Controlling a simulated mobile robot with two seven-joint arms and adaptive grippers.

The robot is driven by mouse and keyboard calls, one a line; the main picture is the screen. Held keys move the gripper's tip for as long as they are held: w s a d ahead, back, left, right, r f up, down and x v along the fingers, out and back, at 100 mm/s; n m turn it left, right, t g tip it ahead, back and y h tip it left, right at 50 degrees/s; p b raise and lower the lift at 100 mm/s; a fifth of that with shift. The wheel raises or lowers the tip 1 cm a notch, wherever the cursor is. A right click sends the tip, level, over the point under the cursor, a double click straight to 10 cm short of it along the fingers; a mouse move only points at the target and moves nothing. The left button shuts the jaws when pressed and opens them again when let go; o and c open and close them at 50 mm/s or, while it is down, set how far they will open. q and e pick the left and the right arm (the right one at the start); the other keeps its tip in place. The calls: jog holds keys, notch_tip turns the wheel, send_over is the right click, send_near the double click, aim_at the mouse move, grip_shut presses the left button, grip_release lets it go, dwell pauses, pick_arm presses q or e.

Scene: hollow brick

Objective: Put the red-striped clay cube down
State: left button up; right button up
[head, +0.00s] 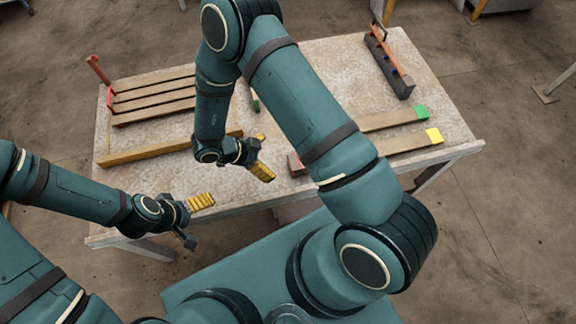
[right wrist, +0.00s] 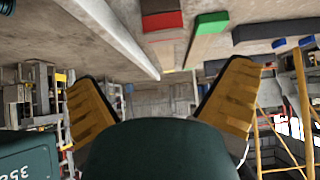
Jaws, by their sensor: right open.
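My right gripper (head: 267,158) is open above the near part of the table (head: 320,60). In the right wrist view my right gripper (right wrist: 157,80) shows its two yellow fingers wide apart with nothing between them. A small block with red and grey on it (head: 295,165) sits just right of this gripper, at the left end of a yellow-tipped strip. I cannot tell surely whether it is the red-striped clay cube. A red-faced block end (right wrist: 162,21) shows at the top of the right wrist view. My left gripper (head: 202,220) is open and empty at the near left table edge.
Strips with green (head: 421,112) and yellow (head: 434,135) tips lie at the right. A rack of brown slats (head: 155,95) with red ends is at the back left, a yellow beam (head: 150,151) before it. A dark long holder (head: 390,68) stands back right.

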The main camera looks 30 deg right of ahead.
aim_at(294, 162)
jog(key=b+x, duration=0.1)
jog(key=x, duration=0.7)
jog(key=shift+d+f+b, duration=0.2)
jog(key=shift+b, duration=0.15)
jog(key=shift+b+x, duration=0.8)
jog(key=shift+x, duration=1.85)
jog(key=shift+w+d+r, duration=0.15)
jog(key=shift+w, duration=0.05)
jog(key=c, duration=1.2)
